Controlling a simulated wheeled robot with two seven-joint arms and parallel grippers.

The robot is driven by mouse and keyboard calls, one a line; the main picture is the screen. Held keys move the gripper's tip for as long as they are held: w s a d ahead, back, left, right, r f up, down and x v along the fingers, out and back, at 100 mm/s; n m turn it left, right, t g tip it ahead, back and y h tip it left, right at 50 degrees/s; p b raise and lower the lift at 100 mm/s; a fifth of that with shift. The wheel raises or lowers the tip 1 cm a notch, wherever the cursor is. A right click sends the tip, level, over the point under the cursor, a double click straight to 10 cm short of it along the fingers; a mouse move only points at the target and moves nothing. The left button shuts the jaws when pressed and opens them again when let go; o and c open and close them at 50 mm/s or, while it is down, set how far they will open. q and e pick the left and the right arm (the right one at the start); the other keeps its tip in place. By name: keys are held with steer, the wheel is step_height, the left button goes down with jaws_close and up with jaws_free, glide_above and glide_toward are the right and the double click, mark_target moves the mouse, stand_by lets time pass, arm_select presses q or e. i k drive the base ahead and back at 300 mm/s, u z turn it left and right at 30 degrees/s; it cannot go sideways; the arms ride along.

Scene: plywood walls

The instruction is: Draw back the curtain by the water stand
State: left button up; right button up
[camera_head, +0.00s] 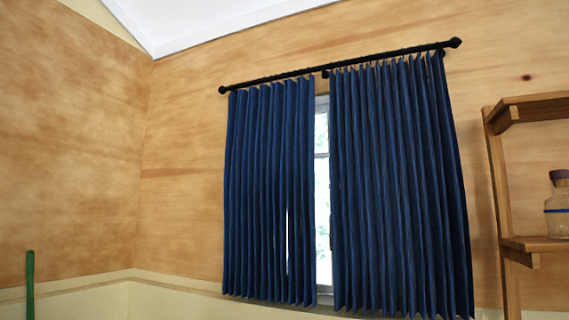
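Two blue pleated curtains hang from a black rod (340,67) on the plywood wall. The left curtain (262,190) covers the left part of the window, with a thin slit of light low in it. The right curtain (400,190) hangs nearer the wooden stand (503,210) at the right edge. A narrow strip of the window (322,190) shows between the two curtains. A glass jar (558,222) with a brown lid and a blue band sits on the stand's shelf, cut off by the frame edge. Neither gripper is in view.
A green pole (30,285) stands at the lower left. The plywood wall (185,180) left of the curtains is bare, with a cream lower section. A narrow stretch of wall separates the right curtain from the stand. The floor is out of view.

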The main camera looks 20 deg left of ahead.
mark_target(307, 89)
steer(key=u, duration=0.45)
steer(key=i, duration=1.65)
steer(key=z, duration=1.1)
